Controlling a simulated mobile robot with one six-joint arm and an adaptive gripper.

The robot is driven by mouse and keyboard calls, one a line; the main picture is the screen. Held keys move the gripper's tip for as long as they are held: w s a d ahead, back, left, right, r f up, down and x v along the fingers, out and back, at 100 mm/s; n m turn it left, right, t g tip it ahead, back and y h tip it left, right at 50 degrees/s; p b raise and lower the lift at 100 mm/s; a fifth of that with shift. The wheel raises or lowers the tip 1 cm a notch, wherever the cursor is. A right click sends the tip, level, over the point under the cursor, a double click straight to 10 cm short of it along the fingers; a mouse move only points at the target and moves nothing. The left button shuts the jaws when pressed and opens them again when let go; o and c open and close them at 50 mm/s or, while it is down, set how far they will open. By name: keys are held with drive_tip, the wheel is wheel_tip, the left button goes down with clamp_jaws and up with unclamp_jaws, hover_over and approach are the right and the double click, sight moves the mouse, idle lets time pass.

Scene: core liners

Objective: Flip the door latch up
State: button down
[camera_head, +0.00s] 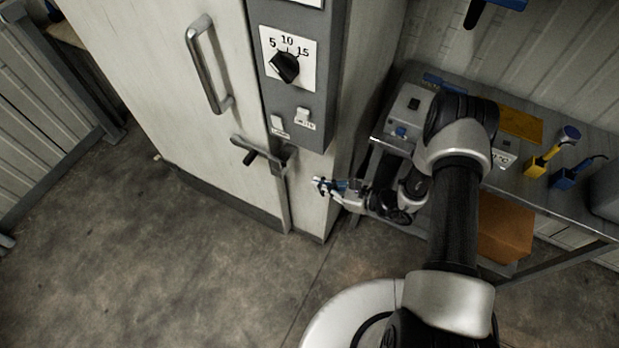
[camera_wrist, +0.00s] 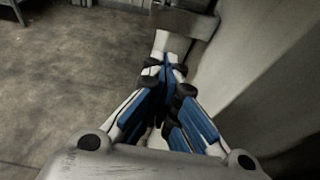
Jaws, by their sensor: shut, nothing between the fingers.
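The door latch (camera_head: 262,155) is a dark metal bar with a black knob, low on the edge of the pale cabinet door (camera_head: 160,80). It spans from the door to a bracket at the door's right edge. My gripper (camera_head: 317,185) is to the right of the latch and a little lower in the head view, beside the cabinet's front corner and apart from the latch. In the wrist view my gripper (camera_wrist: 165,68) has its blue-padded fingers together with nothing between them. A grey metal piece (camera_wrist: 186,20) shows beyond the fingertips; I cannot tell if it is the latch bracket.
Above the latch are a grey panel with a black dial (camera_head: 285,67) and two switches (camera_head: 302,116). A chrome handle (camera_head: 208,65) is on the door. A workbench (camera_head: 545,200) with tools stands right, behind my arm. The floor (camera_head: 140,250) in front is clear.

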sight(286, 170)
drive_tip(key=b+x, duration=0.2)
drive_tip(key=x, duration=0.7)
wheel_tip(286, 170, up, 4)
drive_tip(key=shift+w+f, duration=0.1)
